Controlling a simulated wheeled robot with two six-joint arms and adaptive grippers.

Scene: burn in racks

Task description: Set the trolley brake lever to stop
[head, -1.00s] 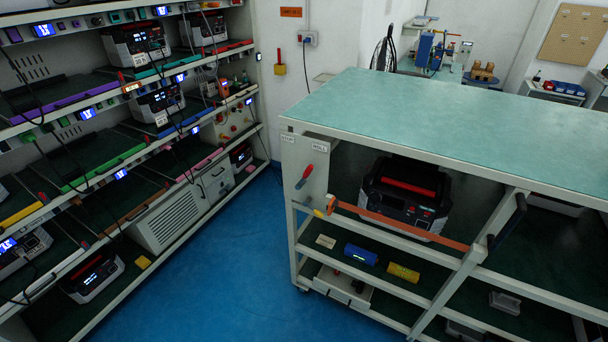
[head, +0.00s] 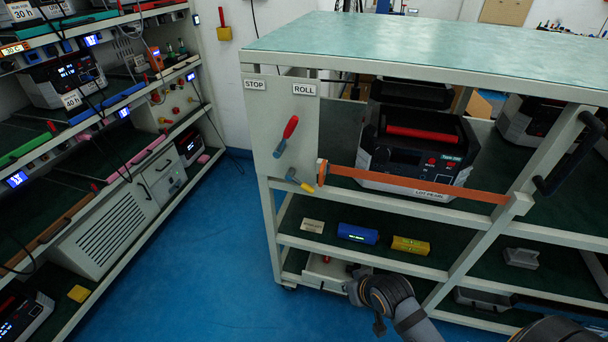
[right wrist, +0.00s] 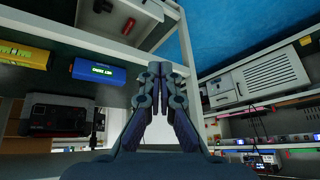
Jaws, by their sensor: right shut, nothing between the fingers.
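The trolley (head: 400,57) stands at the centre right in the head view. Its end panel carries the brake lever (head: 290,127), a red grip on a metal arm. The lever tilts up and right, toward the ROLL label (head: 304,89) and away from the STOP label (head: 255,84). My right gripper (head: 354,288) is low in front of the trolley's bottom shelf, below and right of the lever and apart from it. In the right wrist view its fingers (right wrist: 161,75) are together and empty. The lever is not seen in that view. My left gripper is out of view.
A loaded rack (head: 110,200) stands at left, with clear blue floor (head: 215,270) between.

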